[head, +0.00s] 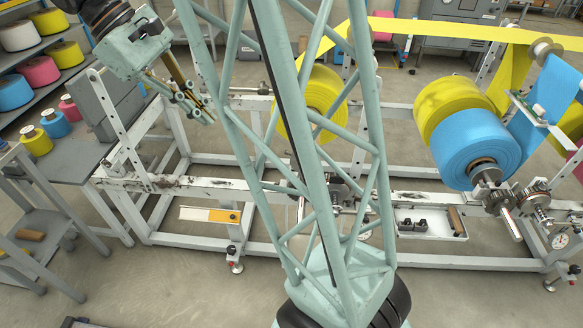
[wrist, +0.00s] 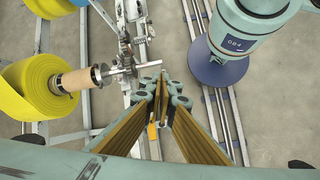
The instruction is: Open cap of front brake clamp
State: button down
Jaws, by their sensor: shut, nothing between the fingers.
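My gripper (head: 207,117) is at the upper left in the head view, above the left part of the white frame. Its fingers are together and empty, and they also show at the centre of the wrist view (wrist: 163,98). In the wrist view, metal clamp-like hardware (wrist: 126,42) stands on the rail beyond the fingers, near a shaft end. In the head view, similar metal hardware (head: 340,190) is partly hidden behind my lattice column. More brake-like metal parts (head: 500,202) sit by the blue roll at right. I cannot tell which is the front brake clamp or whether its cap is open.
A white machine frame (head: 215,185) spans the view. A yellow roll (head: 312,103) is partly behind my column, and a blue roll (head: 462,146) is at right. A small tray (head: 432,232) holds tools. A grey table (head: 72,160) and shelves of rolls stand at left.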

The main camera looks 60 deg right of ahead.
jog(key=w+d+f+n+g+h, duration=0.1)
jog(key=w+d+f+g, duration=0.25)
jog(key=d+f, duration=0.5)
jog(key=w+d+f+n+g+h, duration=0.1)
jog(key=w+d+f+g, duration=0.2)
jog(key=w+d+f, duration=0.35)
jog(key=s+d+f+g+h, duration=0.1)
jog(key=d+f, duration=0.2)
jog(key=f, duration=0.5)
jog(key=s+d+f+n+g+h, duration=0.1)
jog(key=d+f, duration=0.3)
jog(key=f, duration=0.5)
jog(key=s+d+f+n+g+h+p, duration=0.1)
jog(key=s+d+f+g, duration=0.1)
jog(key=f, duration=0.6)
jog(key=shift+s+d+f, duration=0.35)
jog(key=shift+s+d, duration=0.1)
jog(key=shift+d, duration=0.7)
jog(key=shift+s, duration=0.1)
jog(key=shift+r+b+x, duration=0.1)
jog(key=shift+b+x, duration=0.2)
jog(key=shift+x, duration=2.15)
jog(key=shift+r+b+x, duration=0.15)
jog(key=shift+b+x, duration=0.1)
jog(key=shift+x, duration=2.2)
